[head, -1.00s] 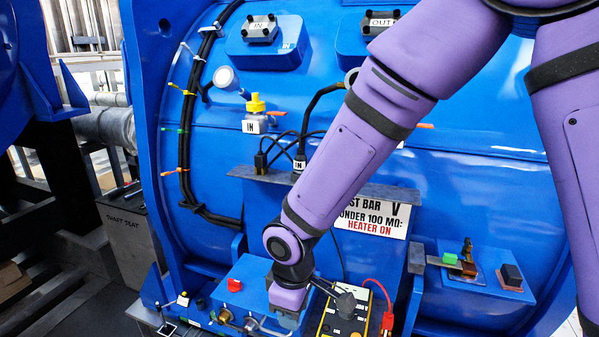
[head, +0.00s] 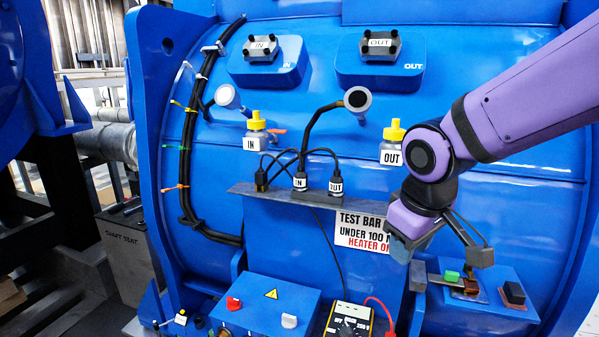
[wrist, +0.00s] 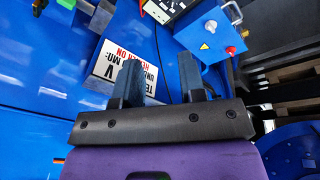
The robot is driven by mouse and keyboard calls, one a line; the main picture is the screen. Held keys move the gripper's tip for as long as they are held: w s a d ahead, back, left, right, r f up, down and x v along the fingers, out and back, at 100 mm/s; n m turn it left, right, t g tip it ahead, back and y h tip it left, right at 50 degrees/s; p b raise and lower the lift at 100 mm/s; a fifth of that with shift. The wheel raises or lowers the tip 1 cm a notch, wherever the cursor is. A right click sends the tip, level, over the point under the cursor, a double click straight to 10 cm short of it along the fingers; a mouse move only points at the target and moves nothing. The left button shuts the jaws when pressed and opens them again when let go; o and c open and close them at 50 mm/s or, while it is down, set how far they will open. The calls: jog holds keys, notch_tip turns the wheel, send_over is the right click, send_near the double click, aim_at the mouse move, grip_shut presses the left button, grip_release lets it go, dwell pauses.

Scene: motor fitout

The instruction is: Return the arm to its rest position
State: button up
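My purple arm reaches in from the right in the head view. My gripper (head: 440,250) hangs in front of the blue motor housing (head: 300,195), to the right of the test bar sign (head: 362,230) and above the small shelf with the green block. In the wrist view my gripper (wrist: 160,88) shows two dark fingers standing apart with nothing between them. The sign (wrist: 125,70) and the blue control box (wrist: 212,40) lie beyond the fingers.
Yellow-capped valves (head: 256,125) and plugs on a grey ledge (head: 270,195) stick out from the housing. A small shelf (head: 490,300) holds a green block (head: 451,277) and a dark block.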

jog(key=s+d+r+m+t, duration=0.2)
jog(key=s+d+r+m, duration=0.4)
jog(key=s+d, duration=0.6)
notch_tip(320, 180, up, 2)
jog(key=shift+s+d+r+m, duration=0.25)
jog(key=shift+s+d+m, duration=0.05)
jog(key=shift+s, duration=0.05)
jog(key=shift+w, duration=0.15)
jog(key=shift+c, duration=0.2)
